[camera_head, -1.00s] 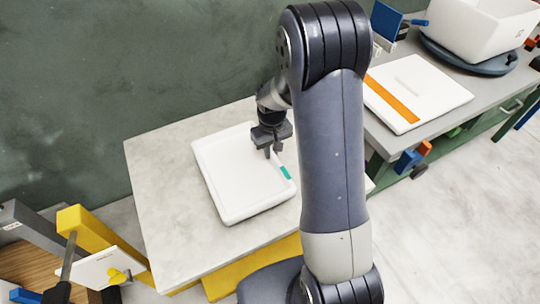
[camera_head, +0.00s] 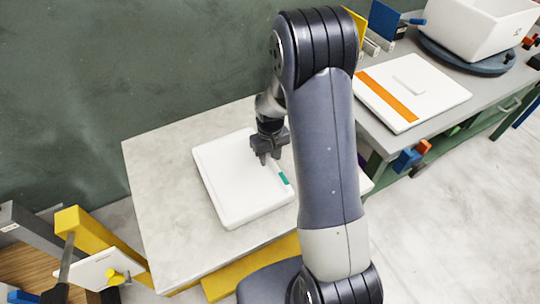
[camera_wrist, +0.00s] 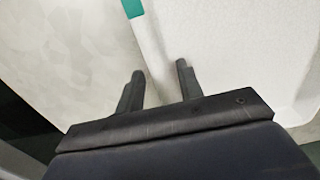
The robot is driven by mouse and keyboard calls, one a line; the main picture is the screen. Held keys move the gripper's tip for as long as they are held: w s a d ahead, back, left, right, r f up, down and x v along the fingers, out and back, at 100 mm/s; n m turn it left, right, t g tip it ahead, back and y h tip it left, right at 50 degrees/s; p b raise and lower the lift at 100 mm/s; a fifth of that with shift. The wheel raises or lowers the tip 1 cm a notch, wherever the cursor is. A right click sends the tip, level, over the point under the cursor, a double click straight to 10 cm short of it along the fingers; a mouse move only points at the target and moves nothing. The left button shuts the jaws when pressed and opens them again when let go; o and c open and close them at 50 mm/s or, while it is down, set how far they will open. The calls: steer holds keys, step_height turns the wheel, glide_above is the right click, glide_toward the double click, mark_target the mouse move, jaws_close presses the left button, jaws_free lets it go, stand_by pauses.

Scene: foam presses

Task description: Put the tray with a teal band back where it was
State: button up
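The tray with a teal band (camera_head: 235,190) is white and lies flat on a pale grey tabletop. Its teal band (camera_head: 283,178) is on the right rim, partly beside my arm. My gripper (camera_head: 268,161) is at the tray's far right rim, pointing down. In the wrist view my gripper (camera_wrist: 160,86) has its two fingers apart, with the white rim (camera_wrist: 151,45) running between them and space on both sides. Whether the fingertips reach below the rim's top I cannot tell. The teal band (camera_wrist: 132,8) shows at the top edge there. My arm hides the table's right part.
A white tray with an orange band (camera_head: 425,85) lies on the bench at right, near a white bin (camera_head: 475,30) on a dark round base (camera_head: 468,58). A yellow-framed press (camera_head: 95,235) stands at lower left. The tabletop left of the tray is clear.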

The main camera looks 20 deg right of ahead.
steer(key=shift+r, duration=0.1)
step_height(320, 180, up, 12)
steer(key=shift+p, duration=0.3)
steer(key=shift+d, duration=0.1)
stand_by(0.3)
